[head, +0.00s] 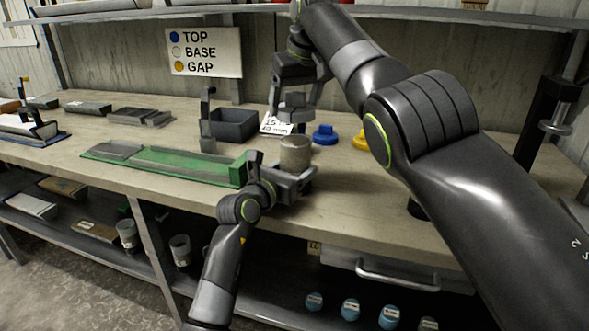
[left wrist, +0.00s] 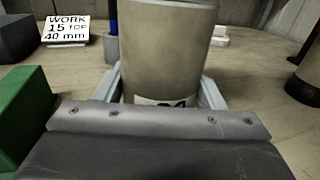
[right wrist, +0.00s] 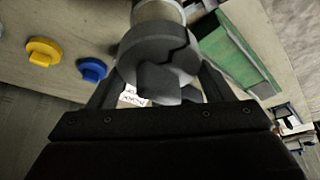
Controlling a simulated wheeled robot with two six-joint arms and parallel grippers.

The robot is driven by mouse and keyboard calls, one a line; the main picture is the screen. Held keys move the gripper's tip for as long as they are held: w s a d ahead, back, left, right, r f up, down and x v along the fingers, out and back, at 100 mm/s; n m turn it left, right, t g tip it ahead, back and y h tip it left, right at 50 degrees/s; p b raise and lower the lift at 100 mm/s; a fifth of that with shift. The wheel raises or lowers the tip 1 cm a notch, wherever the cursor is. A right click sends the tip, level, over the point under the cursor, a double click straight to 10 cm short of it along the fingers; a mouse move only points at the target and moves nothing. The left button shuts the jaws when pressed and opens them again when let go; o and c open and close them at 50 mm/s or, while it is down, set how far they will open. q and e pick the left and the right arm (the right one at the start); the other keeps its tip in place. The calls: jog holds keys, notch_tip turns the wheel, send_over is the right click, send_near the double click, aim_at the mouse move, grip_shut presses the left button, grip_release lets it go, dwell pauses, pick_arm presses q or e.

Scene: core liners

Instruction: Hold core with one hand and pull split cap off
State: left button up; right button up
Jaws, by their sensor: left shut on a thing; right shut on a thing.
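The core (head: 296,155) is a tan-grey upright cylinder near the bench's front edge. My left gripper (head: 286,180) is shut around its lower part; the core also fills the middle of the left wrist view (left wrist: 168,50), with a white label low on it. The split cap (head: 296,106) is a dark grey disc with a stepped split. My right gripper (right wrist: 160,82) is shut on the split cap (right wrist: 155,52) from above. In the head view the cap is above the core's top with a gap between them. The core's end shows beyond the cap in the right wrist view (right wrist: 158,10).
A blue cap (head: 325,135) and a yellow cap (head: 360,139) lie right of the core. A green tray (head: 205,168) lies to the left, with a dark bin (head: 234,124) behind. A work card (left wrist: 66,30) stands behind the core. A post tool (head: 545,125) stands far right.

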jog(key=shift+r, duration=0.2)
pick_arm(q)
jog(key=o, duration=1.5)
jog(key=v, duration=1.1)
jog(key=shift+s+a, duration=0.25)
jog(key=shift+s, duration=0.1)
jog(key=shift+s, duration=0.15)
